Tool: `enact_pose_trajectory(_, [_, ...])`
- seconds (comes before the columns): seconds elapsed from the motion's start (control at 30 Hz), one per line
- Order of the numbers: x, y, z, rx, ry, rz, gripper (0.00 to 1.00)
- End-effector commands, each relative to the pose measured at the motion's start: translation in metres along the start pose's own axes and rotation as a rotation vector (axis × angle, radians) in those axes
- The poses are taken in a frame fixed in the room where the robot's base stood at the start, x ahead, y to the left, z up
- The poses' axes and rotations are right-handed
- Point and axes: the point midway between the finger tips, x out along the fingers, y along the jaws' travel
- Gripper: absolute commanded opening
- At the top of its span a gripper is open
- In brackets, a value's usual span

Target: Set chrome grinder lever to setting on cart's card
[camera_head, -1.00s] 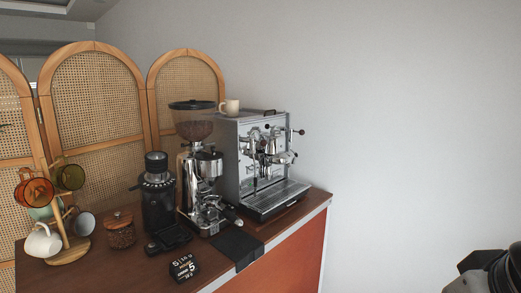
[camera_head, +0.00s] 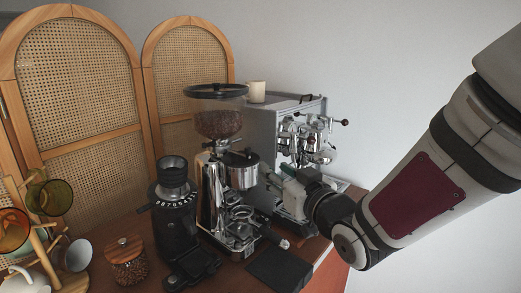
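The chrome grinder (camera_head: 210,195), with a bean hopper (camera_head: 218,120) on top, stands in the middle of the cart. A round metal and black part (camera_head: 242,170) sits on its right side. I cannot make out its lever or setting. My arm reaches in from the right, and my gripper (camera_head: 272,178) is just right of the grinder, in front of the espresso machine. Its fingers are small and partly lost against the chrome, so I cannot tell if they are open or touching anything. The card is not in view now.
A black grinder (camera_head: 175,220) with a numbered dial stands left of the chrome one. The espresso machine (camera_head: 277,133), with a cup (camera_head: 256,91) on top, is behind my gripper. A black mat (camera_head: 279,268) lies in front.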

Motion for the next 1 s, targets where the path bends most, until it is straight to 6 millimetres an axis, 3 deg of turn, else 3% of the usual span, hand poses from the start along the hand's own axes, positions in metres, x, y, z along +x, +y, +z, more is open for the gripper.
enact_pose_trajectory(0.27, [0.015,-0.009,-0.005,0.016,0.052,-0.031,0.34])
enact_pose_trajectory(0.8, [0.113,-0.011,-0.009,0.016,0.051,-0.029,0.34])
enact_pose_trajectory(1.0, [0.135,-0.012,-0.011,0.015,0.051,-0.030,0.34])
